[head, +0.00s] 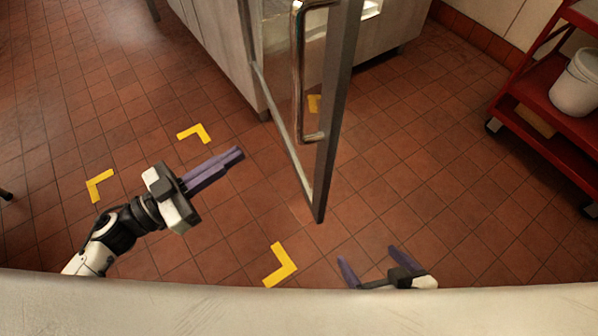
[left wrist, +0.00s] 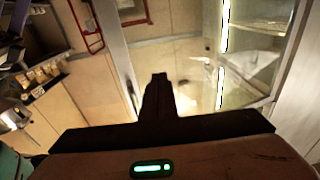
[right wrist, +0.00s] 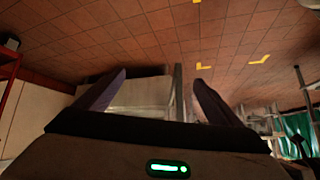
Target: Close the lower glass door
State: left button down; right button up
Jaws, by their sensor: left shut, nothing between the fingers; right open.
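The lower glass door (head: 278,60) stands open in the head view, swung out toward me, with a metal frame and a chrome bar handle (head: 299,75) on it. Its free edge (head: 335,110) faces me. My left gripper (head: 238,154) is shut and empty, left of the door and apart from it. The left wrist view shows its closed fingers (left wrist: 158,85) in front of glass and lit shelves. My right gripper (head: 364,265) is open and empty, below and right of the door's near corner. Its spread fingers also show in the right wrist view (right wrist: 160,85).
A red cart (head: 545,150) with a white bucket (head: 577,85) stands at the right. Yellow corner marks (head: 281,265) lie on the tiled floor. The pale cabinet (head: 225,45) stands behind the door. The floor between door and cart is clear.

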pick_arm(q)
jog(key=w+d+f+m+g+h+b, duration=0.1)
jog(key=d+g, duration=0.4)
jog(key=d, duration=0.8)
jog(key=shift+w+d+f+m+h+b, duration=0.35)
jog(key=shift+w+f+m+b, duration=0.3)
jog(key=shift+m, duration=0.45)
